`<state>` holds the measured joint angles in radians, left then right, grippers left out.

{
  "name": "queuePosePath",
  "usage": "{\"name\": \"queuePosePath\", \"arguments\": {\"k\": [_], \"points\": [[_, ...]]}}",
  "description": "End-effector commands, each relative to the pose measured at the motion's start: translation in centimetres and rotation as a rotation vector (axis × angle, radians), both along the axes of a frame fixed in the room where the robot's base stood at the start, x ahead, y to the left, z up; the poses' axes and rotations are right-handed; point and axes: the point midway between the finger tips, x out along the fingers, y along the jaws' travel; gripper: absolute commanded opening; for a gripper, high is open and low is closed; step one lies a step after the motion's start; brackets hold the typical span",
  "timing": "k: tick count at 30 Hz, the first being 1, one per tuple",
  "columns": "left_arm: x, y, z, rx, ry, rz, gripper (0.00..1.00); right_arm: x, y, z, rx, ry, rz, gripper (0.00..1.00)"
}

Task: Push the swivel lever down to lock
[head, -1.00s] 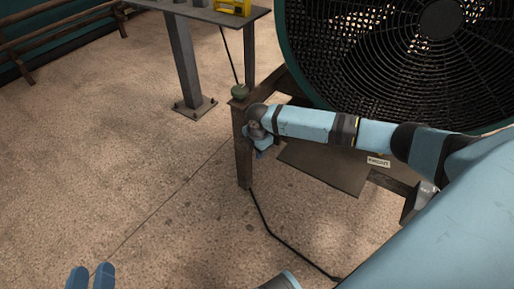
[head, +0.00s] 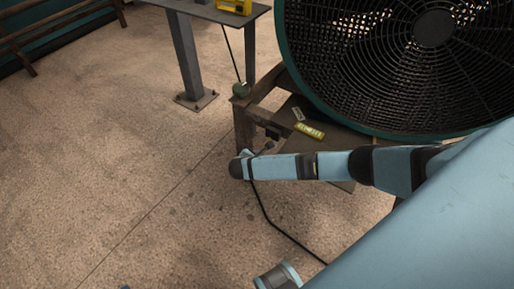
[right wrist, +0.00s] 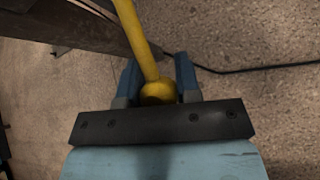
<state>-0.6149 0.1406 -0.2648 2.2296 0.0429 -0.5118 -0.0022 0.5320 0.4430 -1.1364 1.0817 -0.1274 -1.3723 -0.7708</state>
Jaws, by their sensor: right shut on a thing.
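The swivel lever is a yellow rod with a round yellow knob (right wrist: 158,92) in the right wrist view. The rod rises from the knob toward the top of the picture. My right gripper (right wrist: 158,74) has one blue finger on each side of the knob and is shut on it. In the head view my right arm reaches in from the right. Its wrist is low beside the front leg of the brown frame, and hides most of the gripper and lever. Only a sliver of my left gripper (head: 124,287) shows at the bottom edge; its opening cannot be seen.
A large round fan (head: 433,29) stands at the upper right on a brown frame (head: 244,128). A yellow-green label (head: 310,130) lies on the frame's panel. A grey table (head: 211,9) is behind. A black cable (head: 281,231) crosses the floor. The floor at left is clear.

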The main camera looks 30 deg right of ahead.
Motion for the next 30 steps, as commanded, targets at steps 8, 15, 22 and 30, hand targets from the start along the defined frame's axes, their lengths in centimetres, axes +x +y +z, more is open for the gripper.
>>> {"name": "queuePosePath", "arguments": {"k": [8, 15, 22, 30], "points": [[0.0, -0.2, -0.4, -0.011, -0.005, -0.002, 0.43, 0.3, -1.2, -2.1, -0.195, -0.076, -0.001, 0.0], [0.1, -0.3, 0.1, -0.019, -0.02, -0.003, 0.43, 0.7, -2.1, -2.8, -0.22, -0.087, -0.002, 0.0], [0.1, -0.3, 0.2, -0.021, -0.022, -0.003, 0.43, 0.9, -2.5, -3.0, -0.219, -0.088, -0.004, 0.0], [0.1, -0.3, 0.0, -0.018, -0.019, -0.005, 0.43, 0.9, -2.7, -3.0, -0.219, -0.089, -0.005, 0.0]]}}
